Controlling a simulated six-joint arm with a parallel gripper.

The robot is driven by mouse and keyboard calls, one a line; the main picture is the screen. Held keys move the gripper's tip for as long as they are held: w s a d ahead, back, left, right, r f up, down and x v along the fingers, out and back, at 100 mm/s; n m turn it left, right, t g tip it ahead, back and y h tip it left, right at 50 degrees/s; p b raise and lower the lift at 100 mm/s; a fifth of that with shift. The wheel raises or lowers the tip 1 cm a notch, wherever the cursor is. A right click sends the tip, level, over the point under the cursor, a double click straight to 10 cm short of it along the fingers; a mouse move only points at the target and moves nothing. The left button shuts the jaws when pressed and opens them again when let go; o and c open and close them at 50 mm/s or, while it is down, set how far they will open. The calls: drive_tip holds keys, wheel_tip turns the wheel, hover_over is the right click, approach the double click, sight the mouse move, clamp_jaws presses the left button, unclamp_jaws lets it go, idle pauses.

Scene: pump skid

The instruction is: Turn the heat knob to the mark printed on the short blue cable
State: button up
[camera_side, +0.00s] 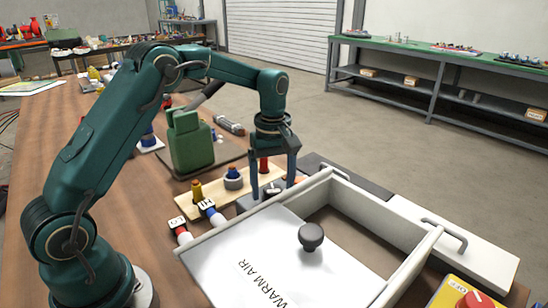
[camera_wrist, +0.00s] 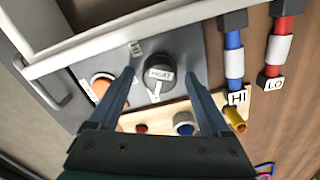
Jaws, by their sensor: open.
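The heat knob (camera_wrist: 159,72) is a dark round dial with a white label and a white pointer, on a grey panel (camera_wrist: 190,48). My gripper (camera_wrist: 160,74) is open, its fingers either side of the knob in the wrist view; contact cannot be told. In the side view my gripper (camera_side: 273,187) reaches down to the panel behind the white box. The short blue cable (camera_wrist: 234,62) has a white band and a tag marked HI (camera_wrist: 238,97). It also shows in the side view (camera_side: 217,218). A red cable (camera_wrist: 274,62) beside it has a tag marked LO.
An orange round part (camera_wrist: 101,87) sits left of the knob. A white open box (camera_side: 413,222) with a WARM AIR panel and black knob (camera_side: 311,236) stands in front. A green container (camera_side: 190,143) and small coloured parts (camera_side: 197,191) stand left of my gripper.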

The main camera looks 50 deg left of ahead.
drive_tip(key=shift+c, duration=0.4)
clamp_jaws()
drive_tip(key=shift+m, duration=0.4)
drive_tip(key=m, duration=1.1)
drive_tip(key=shift+m, duration=0.4)
drive_tip(key=m, duration=0.5)
drive_tip(key=shift+m, duration=0.3)
drive_tip(key=m, duration=0.5)
drive_tip(key=shift+m, duration=0.6)
